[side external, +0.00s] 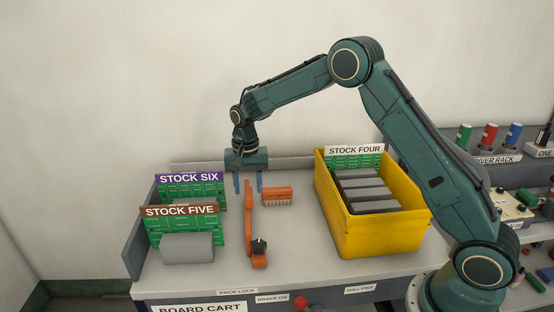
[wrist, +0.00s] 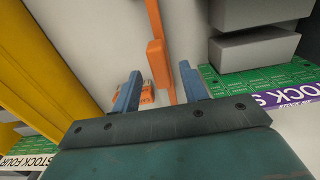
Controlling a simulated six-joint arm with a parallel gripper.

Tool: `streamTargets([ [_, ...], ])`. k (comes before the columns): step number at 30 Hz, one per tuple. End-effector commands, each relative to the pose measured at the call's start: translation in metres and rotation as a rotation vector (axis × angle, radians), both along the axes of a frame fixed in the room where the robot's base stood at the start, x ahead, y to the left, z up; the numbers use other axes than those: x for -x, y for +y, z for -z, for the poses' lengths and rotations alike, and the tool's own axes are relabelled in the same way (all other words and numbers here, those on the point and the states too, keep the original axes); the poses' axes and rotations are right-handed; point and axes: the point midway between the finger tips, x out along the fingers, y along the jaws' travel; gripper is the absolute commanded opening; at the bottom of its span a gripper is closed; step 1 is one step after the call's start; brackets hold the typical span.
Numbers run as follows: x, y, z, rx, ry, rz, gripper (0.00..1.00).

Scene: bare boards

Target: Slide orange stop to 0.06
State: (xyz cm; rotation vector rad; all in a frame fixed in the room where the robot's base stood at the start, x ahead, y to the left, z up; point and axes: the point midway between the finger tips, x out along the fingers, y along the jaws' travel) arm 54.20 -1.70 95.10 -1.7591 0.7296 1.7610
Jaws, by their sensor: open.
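A long orange piece (side external: 249,218) stands out on the grey cart top, between the green boards and the yellow bin. A low orange block with a black part (side external: 259,259) sits at its near end. I cannot tell for sure which part is the orange stop. In the wrist view a thicker orange block (wrist: 156,60) shows on a thin orange bar, just beyond my fingertips. My gripper (side external: 248,185) is open and empty, pointing down near the far end of the orange piece. In the wrist view its two blue fingers (wrist: 160,72) appear on either side of the orange bar, without visible contact.
An orange brush (side external: 277,196) lies right of the orange piece, partly hidden by a finger in the wrist view. The yellow bin (side external: 385,238) holds grey items at right. Green boards labelled STOCK SIX (side external: 190,178) and STOCK FIVE (side external: 180,212) stand left, beside a grey block (side external: 187,248).

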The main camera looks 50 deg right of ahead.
Motion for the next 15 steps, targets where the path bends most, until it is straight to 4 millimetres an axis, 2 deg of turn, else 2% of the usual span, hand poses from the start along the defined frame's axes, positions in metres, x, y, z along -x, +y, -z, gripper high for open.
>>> streamTargets([
  [15, 0.0, 0.0, -0.044, 0.001, -0.002, 0.0, 0.44],
])
